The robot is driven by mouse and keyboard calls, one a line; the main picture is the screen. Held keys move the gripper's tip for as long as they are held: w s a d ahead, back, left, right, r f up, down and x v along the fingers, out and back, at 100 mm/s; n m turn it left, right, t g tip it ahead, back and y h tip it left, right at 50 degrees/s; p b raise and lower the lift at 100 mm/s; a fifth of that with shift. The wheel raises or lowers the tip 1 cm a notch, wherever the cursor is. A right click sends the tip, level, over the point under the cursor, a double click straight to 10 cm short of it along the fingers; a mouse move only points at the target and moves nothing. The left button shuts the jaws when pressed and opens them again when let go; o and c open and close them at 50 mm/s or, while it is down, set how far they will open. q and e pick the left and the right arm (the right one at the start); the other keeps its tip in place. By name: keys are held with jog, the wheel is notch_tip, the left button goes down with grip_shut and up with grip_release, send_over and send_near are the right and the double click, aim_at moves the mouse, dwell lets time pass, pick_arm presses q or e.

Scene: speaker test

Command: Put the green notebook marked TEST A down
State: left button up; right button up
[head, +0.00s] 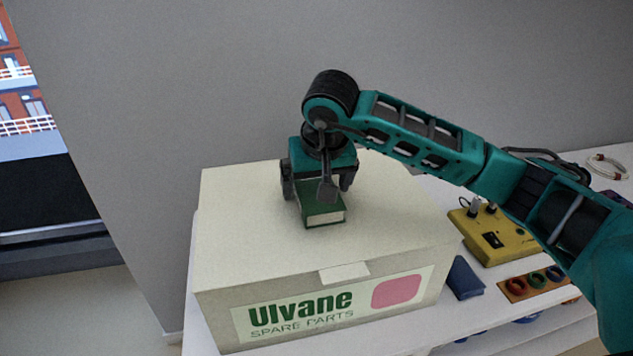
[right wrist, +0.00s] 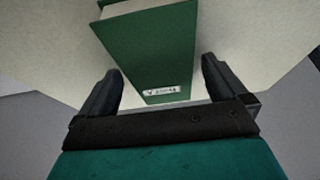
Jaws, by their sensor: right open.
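The green notebook (head: 322,214) lies flat on top of the large cream Ulvane box (head: 235,215). In the right wrist view the notebook (right wrist: 155,50) shows its green cover and a small white label (right wrist: 161,91), whose text is too small to read surely. My right gripper (head: 318,188) is above the notebook, coming in from the right. Its two fingers stand apart on either side of the notebook's near end in the right wrist view (right wrist: 160,85), with gaps between them and the cover. My left gripper is not in view.
The box stands on a white table (head: 197,300). A cable coil (head: 607,166) lies at the back right. A grey wall rises behind.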

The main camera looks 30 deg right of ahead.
jog(key=shift+r, duration=0.1)
jog(key=shift+r, duration=0.25)
jog(key=p+v, duration=0.1)
jog(key=v, duration=1)
jog(key=shift+r, duration=0.35)
jog(key=shift+s, duration=0.15)
